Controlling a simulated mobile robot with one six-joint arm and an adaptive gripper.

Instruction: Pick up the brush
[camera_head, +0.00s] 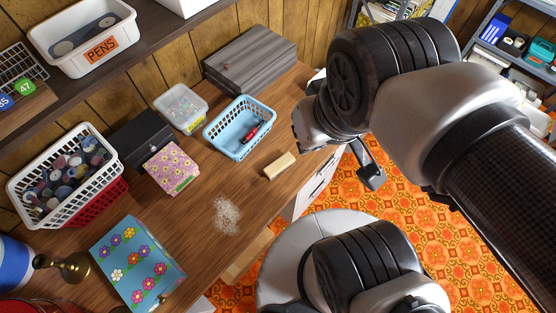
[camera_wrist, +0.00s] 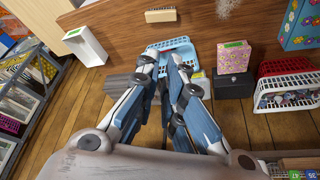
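A small pale wooden block (camera_head: 280,166), which looks like the brush, lies on the wooden table (camera_head: 190,240) near its right edge. No bristles can be made out. The block also shows at the top of the wrist view (camera_wrist: 160,15). My gripper (camera_head: 370,178) hangs to the right of the block, past the table edge, in the head view. In the wrist view my gripper (camera_wrist: 165,55) shows a gap between its fingertips, with nothing held, and the block lies beyond them.
A blue basket (camera_head: 211,143) with a red item stands behind the block. A patch of pale crumbs (camera_head: 227,215) lies on the table to its left. A grey wooden box (camera_head: 250,60), a clear tub (camera_head: 181,108) and a flowered box (camera_head: 172,168) stand nearby.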

